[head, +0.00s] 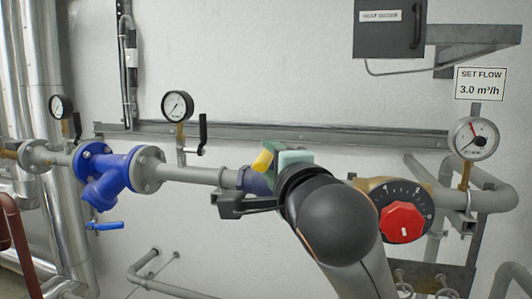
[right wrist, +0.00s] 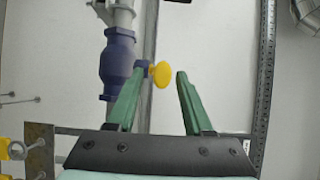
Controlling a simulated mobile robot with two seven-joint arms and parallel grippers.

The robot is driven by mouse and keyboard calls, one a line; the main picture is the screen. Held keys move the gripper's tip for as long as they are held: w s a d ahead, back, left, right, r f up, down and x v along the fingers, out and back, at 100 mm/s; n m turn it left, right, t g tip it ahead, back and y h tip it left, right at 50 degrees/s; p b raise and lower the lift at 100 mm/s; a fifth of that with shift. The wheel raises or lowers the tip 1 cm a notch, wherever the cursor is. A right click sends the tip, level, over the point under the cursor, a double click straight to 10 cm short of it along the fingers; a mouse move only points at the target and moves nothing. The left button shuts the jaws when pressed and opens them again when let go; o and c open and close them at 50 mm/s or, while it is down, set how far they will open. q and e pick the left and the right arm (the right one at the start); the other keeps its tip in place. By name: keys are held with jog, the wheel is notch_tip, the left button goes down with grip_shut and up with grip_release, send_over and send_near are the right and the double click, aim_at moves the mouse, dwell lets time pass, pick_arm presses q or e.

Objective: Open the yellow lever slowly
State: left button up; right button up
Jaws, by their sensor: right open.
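The yellow lever (head: 263,160) sits on top of a blue valve body (head: 256,182) in the grey pipe. It shows edge-on from its end as a yellow disc (right wrist: 161,76) in the right wrist view. My right gripper (head: 285,156) is at the valve, and its arm hides much of this spot in the head view. In the right wrist view its green fingers (right wrist: 163,72) are open, with the yellow end between their tips, closer to the left finger. A gap shows to the right finger. My left gripper is not in view.
A red knob (head: 403,222) on a black dial and a flow gauge (head: 473,138) are at the right, under a sign reading SET FLOW 3.0 m³/h (head: 480,83). A blue strainer (head: 110,172) and a pressure gauge (head: 177,106) are left of the valve. A wall rail (head: 330,136) runs behind.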

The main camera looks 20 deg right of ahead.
aim_at(266, 152)
jog(key=shift+w+p, duration=0.3)
jog(key=shift+w, duration=1.4)
grip_shut()
jog(key=shift+f, duration=0.1)
